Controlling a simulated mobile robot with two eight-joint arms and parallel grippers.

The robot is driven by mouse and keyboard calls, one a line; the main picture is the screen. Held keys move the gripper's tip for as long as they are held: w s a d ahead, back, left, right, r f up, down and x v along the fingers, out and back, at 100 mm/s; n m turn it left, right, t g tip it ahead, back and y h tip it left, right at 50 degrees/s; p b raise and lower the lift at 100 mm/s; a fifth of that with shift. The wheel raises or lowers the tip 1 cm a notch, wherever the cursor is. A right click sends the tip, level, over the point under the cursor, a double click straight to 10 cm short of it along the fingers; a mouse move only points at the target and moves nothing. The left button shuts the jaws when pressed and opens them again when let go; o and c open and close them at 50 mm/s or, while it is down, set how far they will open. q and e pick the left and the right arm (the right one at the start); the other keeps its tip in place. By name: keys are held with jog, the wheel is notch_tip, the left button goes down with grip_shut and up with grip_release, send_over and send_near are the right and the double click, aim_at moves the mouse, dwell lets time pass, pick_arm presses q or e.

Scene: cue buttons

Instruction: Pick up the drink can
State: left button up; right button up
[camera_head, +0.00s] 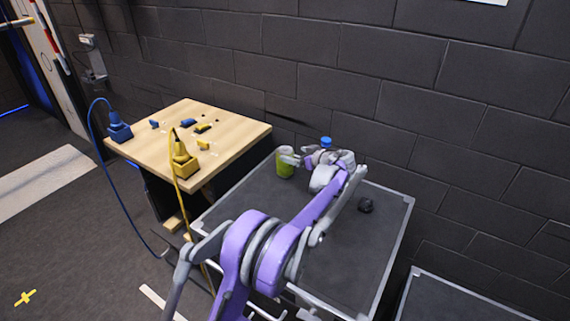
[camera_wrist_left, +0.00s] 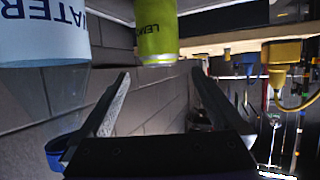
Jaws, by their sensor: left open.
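The drink can, green with dark lettering, stands on the dark cart top (camera_head: 350,247) near its back left corner in the head view (camera_head: 284,168). In the left wrist view the can (camera_wrist_left: 157,30) is cut by the top edge. My left gripper (camera_head: 297,157) is open and empty right beside the can in the head view. In the wrist view its two fingers (camera_wrist_left: 160,73) stand apart, with the can in line with the gap and seemingly just past the tips. The exact distance cannot be told. My right gripper is out of view.
A blue-capped bottle (camera_head: 326,142) stands close behind the gripper; its water label (camera_wrist_left: 40,30) shows in the wrist view. A small dark round object (camera_head: 365,204) lies right on the cart. A wooden table (camera_head: 232,133) with connectors adjoins left. A block wall stands behind.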

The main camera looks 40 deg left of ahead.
aim_at(284, 170)
pick_arm(q)
jog(key=x, duration=0.2)
jog(key=f+x, duration=0.1)
jog(key=x, duration=0.2)
jog(key=f+x, duration=0.1)
jog(key=x, duration=0.2)
jog(key=shift+d+p, duration=0.2)
jog(key=shift+p, duration=0.1)
jog(key=shift+s, duration=0.1)
jog(key=c, duration=1.1)
